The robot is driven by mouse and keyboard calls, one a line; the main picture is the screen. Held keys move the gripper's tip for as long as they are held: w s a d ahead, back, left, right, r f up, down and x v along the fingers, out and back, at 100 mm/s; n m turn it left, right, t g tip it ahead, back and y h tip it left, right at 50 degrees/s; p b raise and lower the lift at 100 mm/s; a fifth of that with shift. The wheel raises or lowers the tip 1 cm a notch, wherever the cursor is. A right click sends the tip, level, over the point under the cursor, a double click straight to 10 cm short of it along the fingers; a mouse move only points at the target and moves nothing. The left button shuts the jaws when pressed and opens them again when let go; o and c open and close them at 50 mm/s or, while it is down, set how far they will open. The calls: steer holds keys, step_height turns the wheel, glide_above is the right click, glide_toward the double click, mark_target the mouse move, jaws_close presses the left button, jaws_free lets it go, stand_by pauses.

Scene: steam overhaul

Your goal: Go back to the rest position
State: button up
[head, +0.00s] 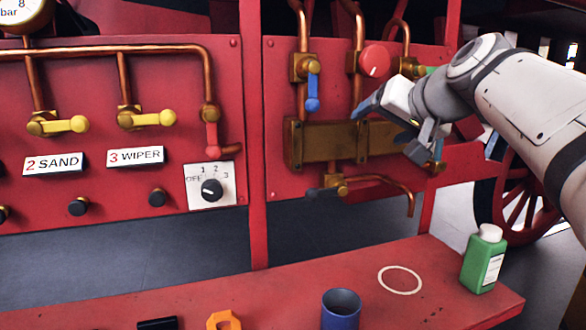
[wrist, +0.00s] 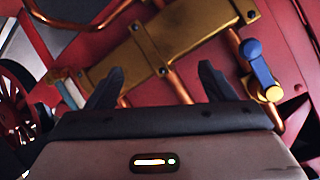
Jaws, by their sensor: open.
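My gripper (head: 388,128) is in front of the right red panel in the head view, over the brass block (head: 312,148). Its dark fingers are apart and nothing shows between them. In the wrist view my gripper (wrist: 161,75) is open, with the brass plate (wrist: 150,50) and a copper pipe beyond the fingers. I cannot tell whether a finger touches the panel fittings. The blue-handled valve (head: 312,88) hangs left of the gripper, its handle pointing down. It is at the right in the wrist view (wrist: 258,62).
A red knob (head: 374,60) is just above my gripper. A red bench (head: 440,270) below carries a green bottle (head: 483,260), a blue cup (head: 341,308) and an orange part (head: 223,320). A painted white ring (head: 400,280) on the bench is empty. A red spoked wheel (head: 525,195) stands behind my arm.

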steer(key=s+a+f+n+g+h+p, duration=0.1)
steer(key=s+f+g+h+p, duration=0.3)
steer(key=s+f+g+p, duration=0.5)
steer(key=s+f+n+p, duration=0.1)
steer(key=s+f+p, duration=0.7)
steer(key=s, duration=0.3)
steer(key=shift+s+f+n+g, duration=0.15)
steer(key=shift+f+n+g, duration=0.15)
steer(key=shift+f, duration=0.2)
